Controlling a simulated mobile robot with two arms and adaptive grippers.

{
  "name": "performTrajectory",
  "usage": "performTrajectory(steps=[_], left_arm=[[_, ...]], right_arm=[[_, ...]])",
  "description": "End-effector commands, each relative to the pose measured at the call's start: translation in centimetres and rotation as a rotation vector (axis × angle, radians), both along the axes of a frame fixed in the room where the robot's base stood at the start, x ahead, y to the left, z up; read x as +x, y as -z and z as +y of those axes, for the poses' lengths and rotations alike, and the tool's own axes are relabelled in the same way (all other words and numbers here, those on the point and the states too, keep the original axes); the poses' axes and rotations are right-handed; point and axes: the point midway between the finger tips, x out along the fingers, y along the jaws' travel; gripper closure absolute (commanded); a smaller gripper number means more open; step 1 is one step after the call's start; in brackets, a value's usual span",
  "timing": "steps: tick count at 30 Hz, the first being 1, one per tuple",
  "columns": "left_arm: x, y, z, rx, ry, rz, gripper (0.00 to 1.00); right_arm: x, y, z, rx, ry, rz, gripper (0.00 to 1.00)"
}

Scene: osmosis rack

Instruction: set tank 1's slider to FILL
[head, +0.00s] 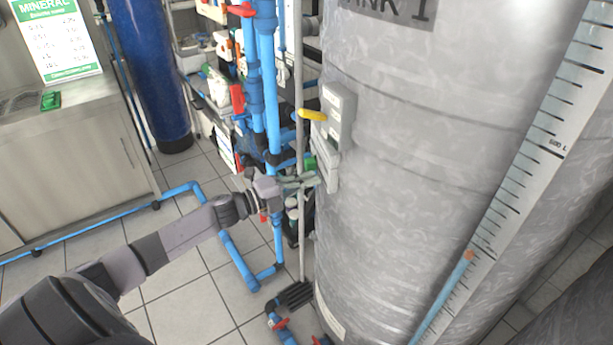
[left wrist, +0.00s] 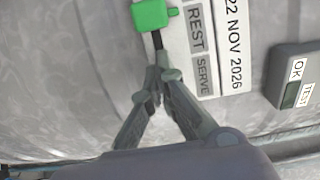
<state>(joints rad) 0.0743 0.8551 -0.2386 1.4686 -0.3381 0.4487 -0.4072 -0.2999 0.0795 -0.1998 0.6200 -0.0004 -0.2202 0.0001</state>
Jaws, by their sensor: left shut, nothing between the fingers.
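Tank 1 (head: 420,130) is the large grey cylinder in the head view, with its name plate cut off at the top edge. A small white slider panel (head: 328,165) is on its left side, with a green slider knob (head: 309,163). In the left wrist view the green knob (left wrist: 152,14) is at the top edge, beside a label plate (left wrist: 203,50) reading REST and SERVE. No FILL marking is readable. My left gripper (head: 302,182) is shut and empty, its fingertips (left wrist: 162,74) at the dark slot below the knob, apart from it. Contact with the panel is unclear.
Blue pipes (head: 268,90) and a thin grey pole stand just left of the tank. A box marked OK and TEST (left wrist: 297,76) is at the right in the left wrist view.

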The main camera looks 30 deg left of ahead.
Motion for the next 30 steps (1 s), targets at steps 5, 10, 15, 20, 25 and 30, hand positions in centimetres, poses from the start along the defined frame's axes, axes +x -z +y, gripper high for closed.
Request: performTrajectory(steps=[5,10,15,20,25,30], left_arm=[[0.9,0.0,0.9,-0.001,0.001,0.000,1.00],[1.0,0.0,1.1,-0.001,0.002,0.000,1.00],[1.0,0.0,1.1,-0.001,0.002,0.000,1.00],[1.9,0.5,2.0,0.002,0.001,-0.003,1.00],[3.4,0.4,3.7,0.001,0.000,-0.003,1.00],[3.7,0.1,4.2,-0.002,0.000,0.001,1.00]], right_arm=[[0.0,-0.1,0.0,0.000,0.000,0.000,0.60],[0.0,-0.1,0.0,0.000,0.000,0.000,0.60],[0.0,-0.1,0.0,0.000,0.000,0.000,0.60],[0.0,1.3,0.0,0.000,0.000,0.000,0.60],[0.0,2.9,0.0,0.000,0.000,0.000,0.60],[0.0,2.9,0.0,0.000,0.000,-0.001,0.60]])
